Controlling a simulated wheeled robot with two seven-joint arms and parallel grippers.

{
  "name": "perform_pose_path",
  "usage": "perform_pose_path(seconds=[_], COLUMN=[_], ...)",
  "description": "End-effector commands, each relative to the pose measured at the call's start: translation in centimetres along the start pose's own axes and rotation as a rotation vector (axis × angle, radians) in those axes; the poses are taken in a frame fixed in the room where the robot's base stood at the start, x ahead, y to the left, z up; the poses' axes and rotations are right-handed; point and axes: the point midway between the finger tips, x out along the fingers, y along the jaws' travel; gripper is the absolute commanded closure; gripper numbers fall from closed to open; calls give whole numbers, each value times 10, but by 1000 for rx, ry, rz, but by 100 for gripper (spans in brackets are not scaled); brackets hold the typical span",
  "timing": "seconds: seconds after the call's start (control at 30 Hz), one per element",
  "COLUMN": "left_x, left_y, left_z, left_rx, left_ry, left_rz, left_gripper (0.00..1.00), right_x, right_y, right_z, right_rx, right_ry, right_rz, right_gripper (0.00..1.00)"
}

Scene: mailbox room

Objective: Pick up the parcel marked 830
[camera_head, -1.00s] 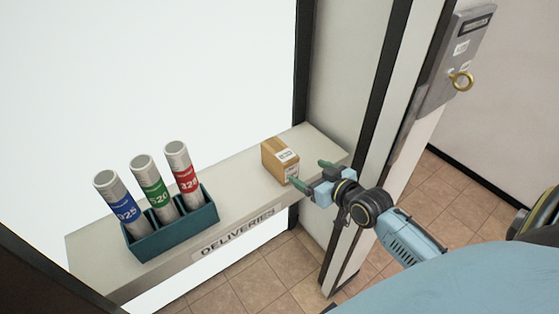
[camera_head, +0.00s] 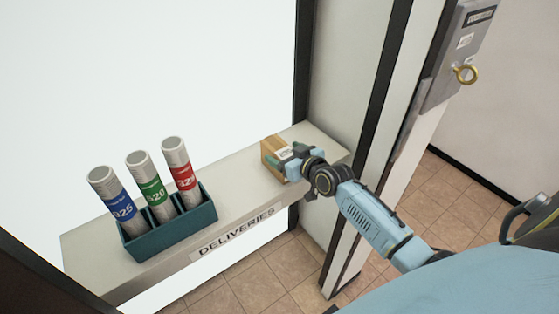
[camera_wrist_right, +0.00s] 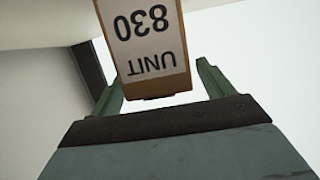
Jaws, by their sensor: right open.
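The parcel (camera_head: 270,150) is a small brown cardboard box with a white label, resting on the right part of the deliveries shelf (camera_head: 240,195). In the right wrist view the parcel (camera_wrist_right: 148,40) shows its label upside down, reading UNIT 830. My right gripper (camera_head: 283,158) is open at the parcel's near side, with its fingers on either side of the box. In the right wrist view the right gripper (camera_wrist_right: 160,85) has a finger left and right of the parcel, with gaps visible on both sides. My left gripper is not in view.
A teal holder (camera_head: 175,236) with three tubes stands on the left part of the shelf: blue (camera_head: 122,208), green (camera_head: 153,193) and red (camera_head: 184,178). A dark-edged post (camera_head: 375,130) rises right of the shelf. A grey lock plate with a brass ring (camera_head: 466,74) is upper right.

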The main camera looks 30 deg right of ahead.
Motion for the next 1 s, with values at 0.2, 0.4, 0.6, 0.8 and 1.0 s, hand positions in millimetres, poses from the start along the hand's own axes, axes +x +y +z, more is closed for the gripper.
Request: perform_pose_path(seconds=[0.2,0.4,0.6,0.8,1.0], left_x=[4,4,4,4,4], left_y=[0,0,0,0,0], left_z=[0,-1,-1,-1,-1], left_rx=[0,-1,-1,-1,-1], left_ry=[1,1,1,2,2], left_rz=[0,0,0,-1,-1], left_gripper=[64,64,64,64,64], right_x=[16,16,16,16,16], right_y=[0,0,0,0,0], right_z=[0,-1,0,0,-3], right_rx=[-1,-1,-1,0,-1], right_ry=[2,1,1,1,7], right_rz=[0,0,0,0,1], right_gripper=[20,20,46,72,88])
